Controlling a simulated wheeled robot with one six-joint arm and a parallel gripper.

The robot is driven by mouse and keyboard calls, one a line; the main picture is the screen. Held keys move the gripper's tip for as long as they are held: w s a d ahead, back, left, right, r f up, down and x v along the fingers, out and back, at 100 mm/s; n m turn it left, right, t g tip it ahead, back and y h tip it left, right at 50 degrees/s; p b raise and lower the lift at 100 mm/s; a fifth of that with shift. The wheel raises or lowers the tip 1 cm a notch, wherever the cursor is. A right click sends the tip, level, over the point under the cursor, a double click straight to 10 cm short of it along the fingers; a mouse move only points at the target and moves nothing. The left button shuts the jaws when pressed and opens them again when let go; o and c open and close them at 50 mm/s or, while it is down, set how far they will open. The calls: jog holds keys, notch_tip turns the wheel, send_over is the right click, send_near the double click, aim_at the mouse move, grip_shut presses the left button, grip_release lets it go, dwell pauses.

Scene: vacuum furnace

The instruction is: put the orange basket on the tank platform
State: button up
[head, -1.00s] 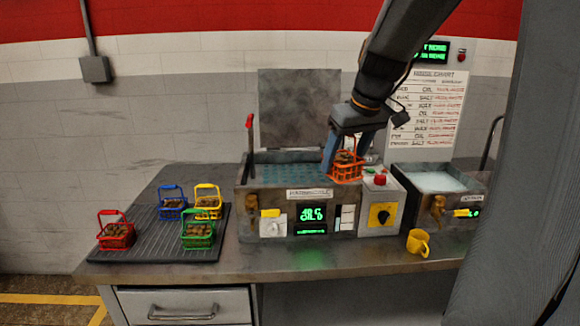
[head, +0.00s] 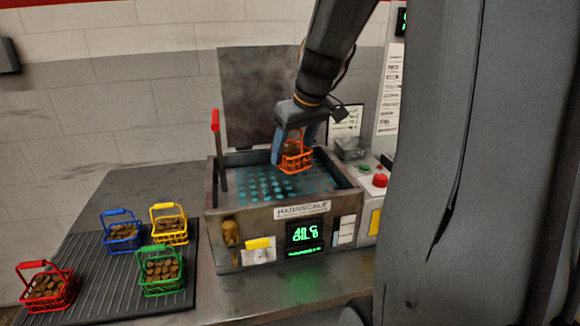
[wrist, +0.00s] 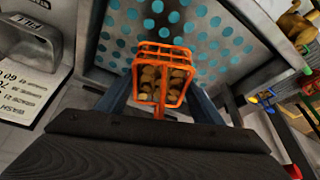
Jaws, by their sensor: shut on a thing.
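The orange basket (head: 295,160), filled with brown pieces, hangs from my gripper (head: 296,136), which is shut on it. It also shows in the wrist view (wrist: 160,84) between the two blue fingers. The basket is above the tank platform (head: 262,184), a perforated plate with teal dots inside the open grey tank, toward its right side in the head view. The basket looks upright and appears apart from the platform. The tank's front (head: 250,228) carries a green display reading "OIL".
A red-handled lever (head: 217,148) stands at the tank's left, and a raised dark lid is behind it. Red (head: 45,288), blue (head: 122,232), yellow (head: 169,225) and green (head: 161,271) baskets stand on a ribbed mat at left. My grey body part blocks the right.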

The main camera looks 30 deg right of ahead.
jog(key=shift+f+p, duration=0.4)
jog(key=shift+f, duration=2.1)
jog(key=shift+f, duration=0.1)
jog(key=o, duration=1.5)
jog(key=shift+r, duration=0.2)
jog(key=b+v, duration=0.1)
jog(key=v, duration=1)
jog(key=shift+s+r+b, duration=0.25)
jog(key=shift+r+b, duration=0.1)
